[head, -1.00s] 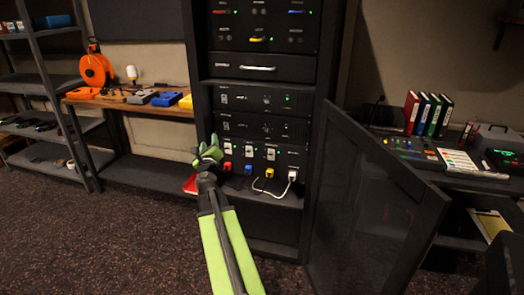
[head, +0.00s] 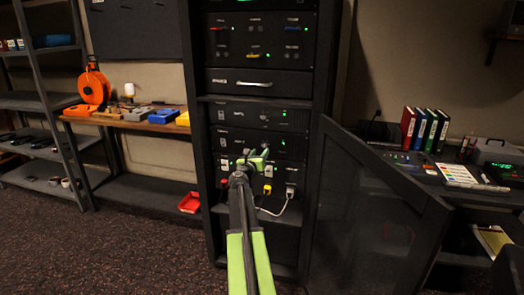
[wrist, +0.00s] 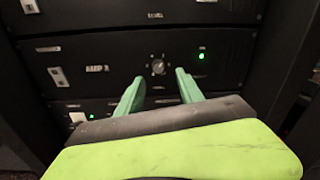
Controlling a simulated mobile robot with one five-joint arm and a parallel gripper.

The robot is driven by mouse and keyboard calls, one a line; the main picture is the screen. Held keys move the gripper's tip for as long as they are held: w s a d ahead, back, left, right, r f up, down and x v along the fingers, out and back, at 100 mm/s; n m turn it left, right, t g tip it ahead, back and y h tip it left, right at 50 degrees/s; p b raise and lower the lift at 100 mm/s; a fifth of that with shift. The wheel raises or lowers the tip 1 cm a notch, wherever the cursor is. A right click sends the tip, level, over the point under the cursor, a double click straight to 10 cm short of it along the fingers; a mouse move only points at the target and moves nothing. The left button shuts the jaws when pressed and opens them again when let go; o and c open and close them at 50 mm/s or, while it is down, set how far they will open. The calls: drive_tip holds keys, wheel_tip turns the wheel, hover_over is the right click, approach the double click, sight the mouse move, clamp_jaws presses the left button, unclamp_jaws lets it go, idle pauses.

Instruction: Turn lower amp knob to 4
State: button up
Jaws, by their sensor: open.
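The lower amp (head: 234,142) is a black panel in the open rack, under a similar upper amp (head: 236,114). In the wrist view the lower amp (wrist: 110,55) has a small dark round knob (wrist: 157,67) with pale marks around it; its setting is too small to read. My gripper (head: 261,156) is in front of the rack, at about the lower edge of the lower amp. In the wrist view my gripper (wrist: 159,76) is open and empty, its green fingers apart to either side and just below the knob. Contact with the panel cannot be told.
A lit green lamp (wrist: 202,56) is right of the knob. Below are switches and coloured plugs, with a white cable (head: 274,211) hanging. The open rack door (head: 365,200) stands to the right.

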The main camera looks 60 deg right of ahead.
sight(264, 146)
drive_tip(key=x, duration=0.5)
drive_tip(key=shift+d, duration=0.2)
clamp_jaws()
drive_tip(key=shift+w+a+f, duration=0.1)
drive_tip(key=shift+a, duration=0.3)
drive_tip(key=shift+d, duration=0.35)
